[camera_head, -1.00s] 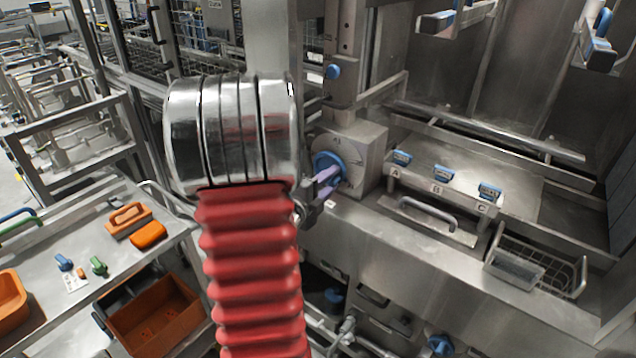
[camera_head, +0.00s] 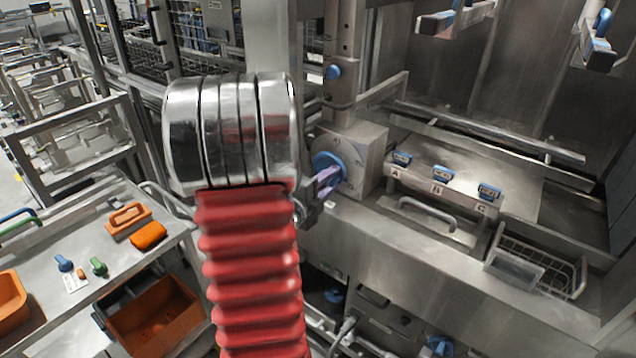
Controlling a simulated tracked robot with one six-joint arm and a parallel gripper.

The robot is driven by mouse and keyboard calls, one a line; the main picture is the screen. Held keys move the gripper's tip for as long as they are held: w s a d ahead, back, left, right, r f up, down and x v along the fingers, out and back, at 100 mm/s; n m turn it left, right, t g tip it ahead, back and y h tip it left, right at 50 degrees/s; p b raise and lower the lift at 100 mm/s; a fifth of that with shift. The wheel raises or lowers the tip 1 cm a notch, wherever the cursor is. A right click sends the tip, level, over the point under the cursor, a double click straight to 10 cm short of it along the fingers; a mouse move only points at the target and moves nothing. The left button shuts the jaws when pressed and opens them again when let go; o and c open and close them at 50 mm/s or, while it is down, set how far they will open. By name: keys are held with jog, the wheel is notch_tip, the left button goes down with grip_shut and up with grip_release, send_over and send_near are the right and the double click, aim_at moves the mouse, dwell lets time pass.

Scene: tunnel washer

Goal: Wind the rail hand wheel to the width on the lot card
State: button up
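My silver and red arm hides part of the area left of the wheel. A small white card (camera_head: 74,281) lies on the side table; its writing is unreadable and I cannot tell if it is the lot card.
Blue clips on blocks marked A, B (camera_head: 441,174) and C stand right of the gearbox. A wire basket (camera_head: 536,268) hangs at the right. The left table (camera_head: 40,310) holds orange and green items. A steel post (camera_head: 340,60) rises above the gearbox.

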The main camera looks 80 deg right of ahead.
jog(key=shift+s+d+r+m+g, duration=0.1)
jog(key=shift+s+r+m+g, duration=0.2)
jog(key=shift+r, duration=0.55)
jog(key=shift+s+d+r+m+g, duration=0.1)
jog(key=shift+s+r+m+g, duration=0.2)
jog(key=shift+r, duration=0.55)
jog(key=shift+s+r+m+g, duration=0.2)
jog(key=shift+r+m+g, duration=0.15)
jog(key=shift+r, duration=0.5)
jog(key=o, duration=0.5)
jog(key=shift+s+a, duration=0.1)
jog(key=shift+a, duration=0.2)
jog(key=shift+c, duration=0.2)
jog(key=shift+s+a, duration=0.25)
jog(key=shift+s, duration=0.15)
jog(key=c, duration=0.3)
jog(key=shift+w+a+f, duration=0.1)
jog(key=shift+w+a, duration=0.1)
jog(key=shift+w, duration=0.05)
jog(key=shift+c, duration=0.8)
jog(key=w+a, duration=0.2)
jog(key=shift+w+a+f, duration=0.2)
jog(key=shift+w+a, duration=0.05)
jog(key=shift+w, duration=0.05)
jog(key=shift+s, duration=0.2)
